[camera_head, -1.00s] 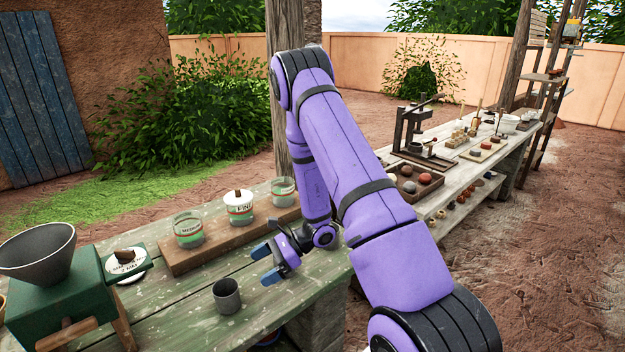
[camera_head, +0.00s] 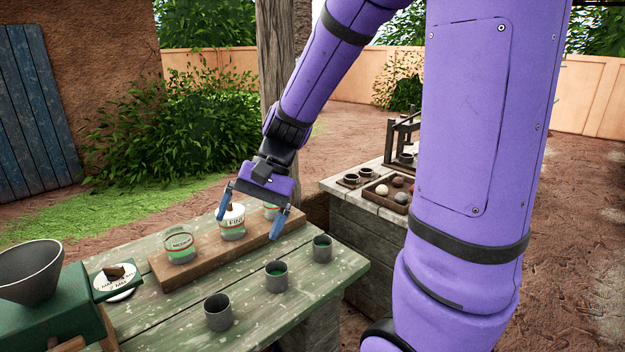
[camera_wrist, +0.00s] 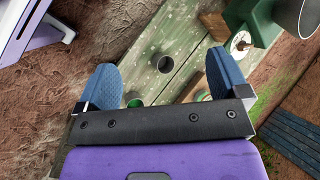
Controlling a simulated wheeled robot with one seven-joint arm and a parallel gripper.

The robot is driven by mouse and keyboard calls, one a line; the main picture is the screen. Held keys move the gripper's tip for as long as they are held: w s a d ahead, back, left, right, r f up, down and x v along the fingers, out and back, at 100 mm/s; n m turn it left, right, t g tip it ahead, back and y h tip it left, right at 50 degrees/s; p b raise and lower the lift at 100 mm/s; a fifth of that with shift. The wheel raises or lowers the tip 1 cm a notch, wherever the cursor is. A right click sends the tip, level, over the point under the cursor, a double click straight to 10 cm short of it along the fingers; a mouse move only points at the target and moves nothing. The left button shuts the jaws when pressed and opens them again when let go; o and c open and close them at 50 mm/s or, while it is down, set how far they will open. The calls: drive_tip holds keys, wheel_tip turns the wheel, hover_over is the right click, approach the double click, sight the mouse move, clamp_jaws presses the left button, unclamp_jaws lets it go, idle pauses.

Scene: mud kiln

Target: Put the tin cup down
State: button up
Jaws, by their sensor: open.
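Three grey tin cups stand upright on the green plank table (camera_head: 150,318): a near cup (camera_head: 218,313), a middle cup (camera_head: 276,277) with green inside, and a far cup (camera_head: 322,248) near the table's right end. I cannot tell which cup the task names. My gripper (camera_head: 250,216) is open and empty, its blue fingers spread above the table, in front of the jars and apart from the cups. In the wrist view my gripper (camera_wrist: 164,78) has nothing between its fingers; round openings show on the table below, and I cannot tell which cups they are.
Glass jars, one labelled MEDIUM (camera_head: 180,247) and one FINE (camera_head: 232,222), stand on a wooden board (camera_head: 200,268). A green grinder (camera_head: 60,305) with a grey funnel (camera_head: 30,270) is at left. A second table (camera_head: 360,212) stands behind at right.

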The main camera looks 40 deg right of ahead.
drive_tip(key=s+d+r+n+t+h, duration=0.3)
drive_tip(key=s+r+n+t+h, duration=0.3)
drive_tip(key=s+r, duration=0.4)
drive_tip(key=s, duration=0.2)
drive_tip(key=shift+s+r+n+h, duration=0.3)
drive_tip(key=shift+s+r+h, duration=0.1)
